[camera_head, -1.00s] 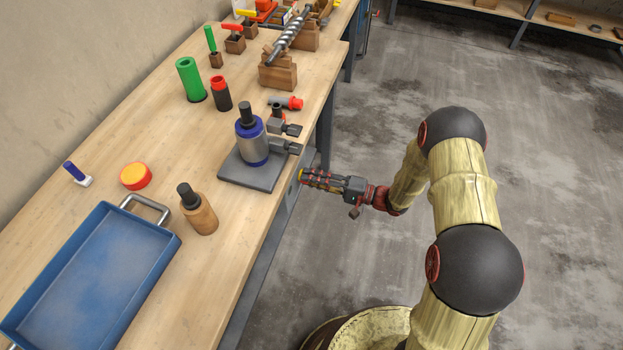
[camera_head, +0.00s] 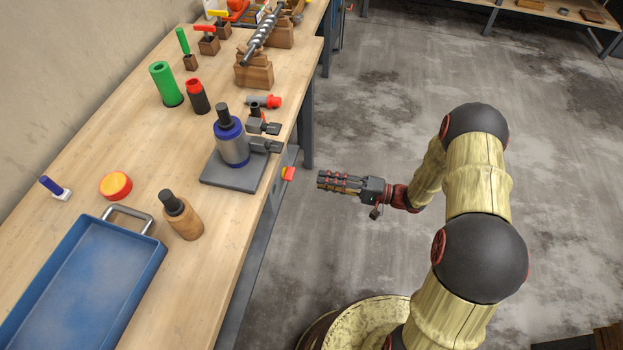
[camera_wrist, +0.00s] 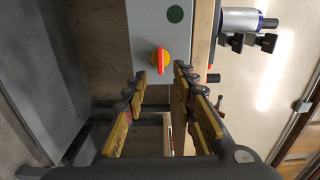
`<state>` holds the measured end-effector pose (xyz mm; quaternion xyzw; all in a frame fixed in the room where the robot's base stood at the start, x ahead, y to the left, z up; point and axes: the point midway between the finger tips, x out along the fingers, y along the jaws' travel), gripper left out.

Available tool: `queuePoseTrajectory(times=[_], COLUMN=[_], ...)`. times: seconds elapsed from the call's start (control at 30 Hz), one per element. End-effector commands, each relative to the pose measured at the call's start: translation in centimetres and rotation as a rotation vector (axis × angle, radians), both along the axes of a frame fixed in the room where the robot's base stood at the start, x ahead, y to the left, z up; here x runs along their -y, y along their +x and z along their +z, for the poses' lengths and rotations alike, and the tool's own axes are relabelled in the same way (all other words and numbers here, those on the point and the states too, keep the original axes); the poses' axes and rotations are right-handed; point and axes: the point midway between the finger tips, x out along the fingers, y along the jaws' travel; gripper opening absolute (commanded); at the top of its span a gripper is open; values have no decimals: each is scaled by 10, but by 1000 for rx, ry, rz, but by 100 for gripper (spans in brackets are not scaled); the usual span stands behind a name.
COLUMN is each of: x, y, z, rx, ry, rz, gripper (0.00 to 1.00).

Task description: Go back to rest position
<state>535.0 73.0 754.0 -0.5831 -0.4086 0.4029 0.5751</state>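My gripper (camera_head: 321,181) is beside the front edge of the workbench (camera_head: 185,310), over the floor. A small red knob (camera_head: 288,173) sits at the bench's front edge, just left of my fingertips and apart from them. In the wrist view my gripper (camera_wrist: 156,84) is open and empty, with a clear gap between the fingers.
On the bench stand a blue and silver cylinder device (camera_head: 233,148) on a grey plate, a wooden-bodied bottle (camera_head: 184,219), a blue tray (camera_head: 158,262), a green tube (camera_head: 166,84) and other tools. Open concrete floor (camera_head: 400,80) lies behind and right of my arm.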

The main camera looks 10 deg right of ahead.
Motion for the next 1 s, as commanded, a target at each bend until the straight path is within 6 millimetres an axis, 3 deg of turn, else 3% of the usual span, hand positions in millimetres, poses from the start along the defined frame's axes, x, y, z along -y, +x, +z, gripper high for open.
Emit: queuePoseTrajectory(times=[0.2, 0.77, 1.0], x=[16, 16, 14], y=[-6, -6, -14], z=[0, 0, -15], rx=[0, -3, -198], ry=[0, 0, 12], rz=[0, 1, 24], gripper=[27, 27, 27])
